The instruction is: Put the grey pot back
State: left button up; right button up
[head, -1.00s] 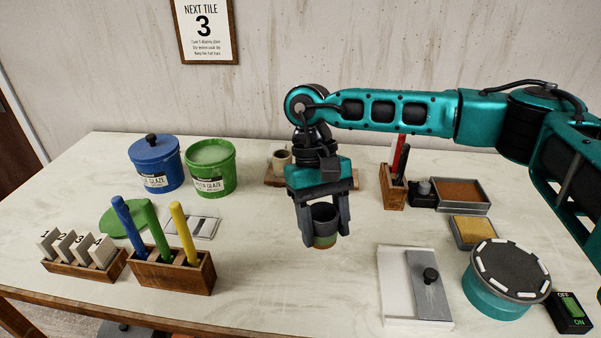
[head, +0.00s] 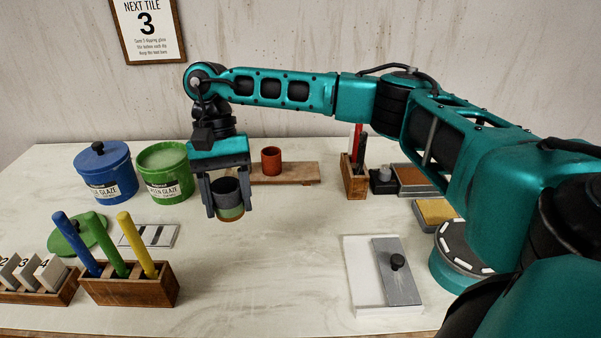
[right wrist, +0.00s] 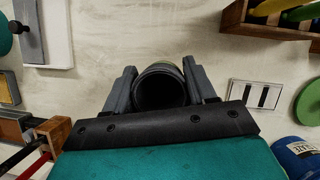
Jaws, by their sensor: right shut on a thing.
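My right gripper (head: 226,200) is shut on the grey pot (head: 226,186), one finger on each side of it. The pot is upright, with a dark grey upper part, a green band and a terracotta base. It appears held above the table, in front of the left end of a low wooden board (head: 300,174). A red-brown pot (head: 271,160) stands on that board. In the right wrist view the grey pot's dark open mouth (right wrist: 160,90) shows between the fingers. The board's left end is hidden behind my gripper. My left gripper is not in view.
Blue (head: 105,172) and green (head: 165,172) glaze tubs stand left of the gripper. A wooden tool holder (head: 354,178) stands right of the board. A handle rack (head: 130,285) and a white tray with a grey slab (head: 398,272) are nearer. The middle table is clear.

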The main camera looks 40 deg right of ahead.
jog(key=w+d+r+m+t+y+b, duration=0.1)
jog(key=w+d+r+m+t, duration=0.2)
jog(key=w+d+m, duration=0.5)
jog(key=w+d+r+m+t+y+b, duration=0.1)
jog(key=w+d+r+m+t+b, duration=0.2)
jog(key=m, duration=0.9)
jog(key=d+r+m+t+h+b, duration=0.1)
jog(key=d+r+m+h, duration=0.15)
jog(key=d+m, duration=0.6)
jog(key=d+r+m+t+h+b, duration=0.15)
jog(key=d+m+h, duration=0.25)
jog(key=d+m, duration=0.5)
jog(key=shift+m+g, duration=0.45)
jog(key=shift+m, duration=0.2)
jog(key=f, duration=0.4)
jog(key=f+b, duration=0.1)
jog(key=f, duration=0.4)
jog(key=a+f, duration=0.1)
jog(key=f, duration=0.4)
jog(key=shift+a, duration=0.1)
jog(key=shift+w+f, duration=0.1)
jog(key=shift+f, duration=0.45)
jog(key=shift+f+h+b, duration=0.25)
jog(key=shift+f+b, duration=0.2)
jog(key=shift+f, duration=1.55)
